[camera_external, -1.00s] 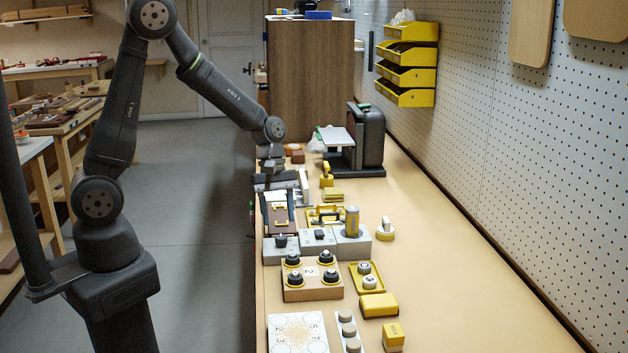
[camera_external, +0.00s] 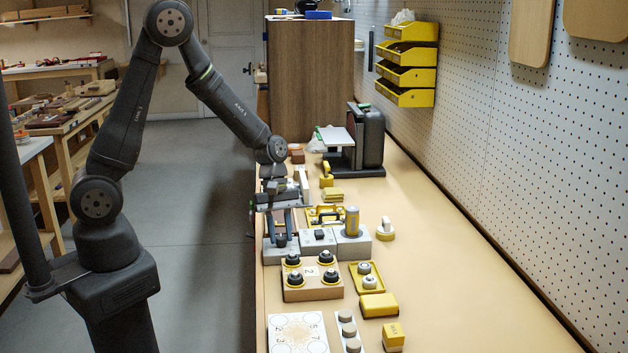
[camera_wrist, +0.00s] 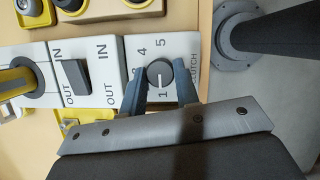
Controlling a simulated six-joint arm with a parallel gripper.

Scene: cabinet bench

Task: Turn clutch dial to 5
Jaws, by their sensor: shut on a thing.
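The clutch dial (camera_wrist: 159,73) is a round dark knob on a light grey block (camera_wrist: 135,47) marked CLUTCH, with 1, 4 and 5 legible around it. A pale mark on the knob seems to face the 1. My gripper (camera_wrist: 160,84) has one finger on each side of the knob and is shut on it. In the external view my gripper (camera_external: 281,228) reaches down to the left grey block (camera_external: 279,251) of the row; the fingers partly cover the dial there.
Beside it is a grey block with an IN/OUT rocker switch (camera_wrist: 72,76). A wooden box with several black knobs (camera_external: 312,284) stands nearer the camera.

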